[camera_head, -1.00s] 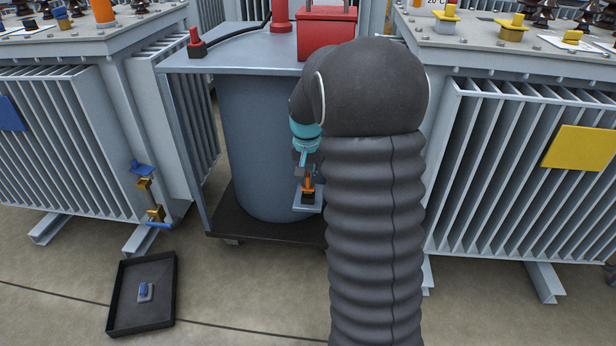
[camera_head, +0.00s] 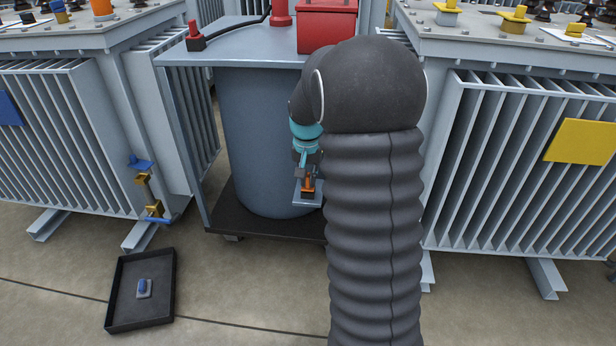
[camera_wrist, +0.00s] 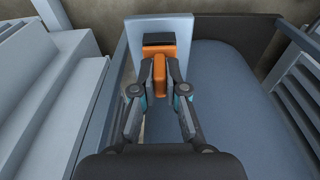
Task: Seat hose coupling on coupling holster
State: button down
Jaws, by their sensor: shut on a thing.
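The hose coupling is orange (camera_wrist: 160,70) and sits between the fingertips of my gripper (camera_wrist: 160,84), which is shut on it. In the head view the coupling (camera_head: 308,182) is upright, low in front of the grey tank, just below my gripper (camera_head: 307,166). The coupling holster appears as a black block (camera_head: 307,195) on a small grey shelf (camera_head: 299,202); its block (camera_wrist: 158,40) also shows in the wrist view. The coupling's orange part meets or overlaps the black block in both views. I cannot tell whether it is fully seated. My arm hides part of the tank.
The grey tank (camera_head: 262,140) stands on a dark base between two finned transformers (camera_head: 70,130). A black tray (camera_head: 122,320) with a small blue-and-grey part (camera_head: 143,288) lies on the floor at left. Brass and blue fittings (camera_head: 146,190) stick out from the left transformer.

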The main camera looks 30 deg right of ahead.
aim_at(307, 190)
jog(key=shift+f, duration=0.25)
jog(key=c, duration=1.1)
grip_release()
jog(key=shift+c, duration=0.2)
jog(key=shift+r, duration=0.1)
notch_tip(307, 190, up, 12)
jog(key=s, duration=0.1)
jog(key=shift+a, duration=0.45)
jog(key=shift+s, duration=0.1)
